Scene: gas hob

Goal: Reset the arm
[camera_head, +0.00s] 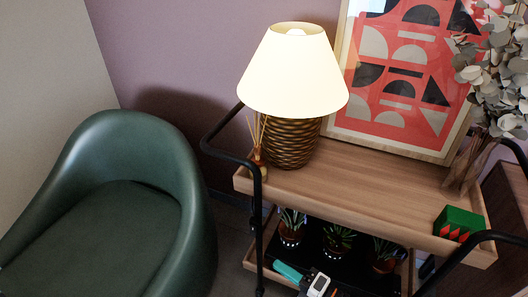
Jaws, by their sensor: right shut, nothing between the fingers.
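My right gripper (317,284) seems to be the small white and dark part at the bottom edge, in front of the cart's lower shelf. It is shut and empty, but its fingers are small and hard to make out. A teal piece (287,270) shows just left of it; I cannot tell what it is. My left gripper is not in view. No hob shows in this view.
A wooden cart (385,195) with black rails holds a lit lamp (295,75), a reed diffuser, a framed picture (405,60), dried leaves and a green box (458,222). Potted plants (338,238) stand below. A green armchair (115,195) is at the left.

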